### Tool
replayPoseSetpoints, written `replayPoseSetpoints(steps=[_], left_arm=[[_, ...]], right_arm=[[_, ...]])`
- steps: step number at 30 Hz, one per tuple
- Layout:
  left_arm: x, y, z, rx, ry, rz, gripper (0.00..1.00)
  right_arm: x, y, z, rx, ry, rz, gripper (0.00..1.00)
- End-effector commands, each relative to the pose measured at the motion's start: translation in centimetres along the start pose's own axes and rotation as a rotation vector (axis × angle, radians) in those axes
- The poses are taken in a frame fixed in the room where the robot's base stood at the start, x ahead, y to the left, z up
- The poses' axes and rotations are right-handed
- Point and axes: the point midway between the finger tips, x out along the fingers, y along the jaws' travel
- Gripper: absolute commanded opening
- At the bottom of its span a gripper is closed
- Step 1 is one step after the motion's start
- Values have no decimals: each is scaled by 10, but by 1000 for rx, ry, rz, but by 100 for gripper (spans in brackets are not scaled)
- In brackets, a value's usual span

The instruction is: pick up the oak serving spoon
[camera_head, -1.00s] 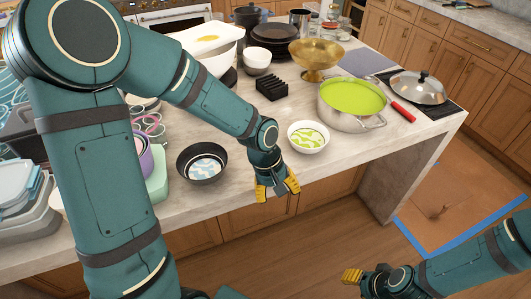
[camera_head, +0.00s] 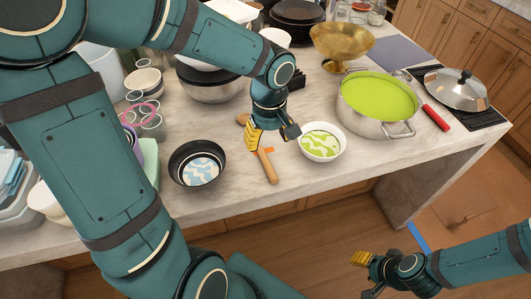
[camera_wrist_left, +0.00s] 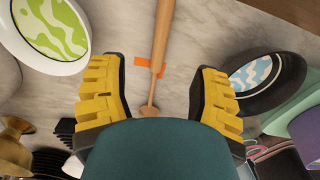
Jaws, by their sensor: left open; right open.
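The oak serving spoon lies on the stone counter between two bowls; its light wooden handle (camera_head: 269,171) points at the front edge in the head view. My left gripper (camera_head: 271,137) is above the spoon and hides its middle. In the left wrist view the handle (camera_wrist_left: 162,38) runs down between the open yellow-padded fingers of my left gripper (camera_wrist_left: 158,98), touching neither as far as I can see. My right gripper (camera_head: 366,273) is off the counter, over the floor, empty and open.
A white bowl with green pattern (camera_head: 322,142) stands right of the spoon, a black bowl with blue pattern (camera_head: 189,169) left. Orange tape (camera_wrist_left: 143,62) marks the counter by the handle. A pot of green liquid (camera_head: 372,118) stands farther right. Bare counter (camera_head: 235,190) lies in front.

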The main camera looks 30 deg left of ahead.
Motion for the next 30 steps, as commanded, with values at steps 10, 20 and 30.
replayPoseSetpoints(steps=[10, 20, 30], left_arm=[[53, 0, 0, 2, 0, 0, 62], [88, -3, 5, 2, -4, -1, 62], [107, -2, 4, 0, 0, 1, 62]], right_arm=[[12, 4, 5, -3, -10, -1, 47], [20, 8, 8, -6, -18, -2, 47], [25, 9, 9, -6, -18, -2, 47]])
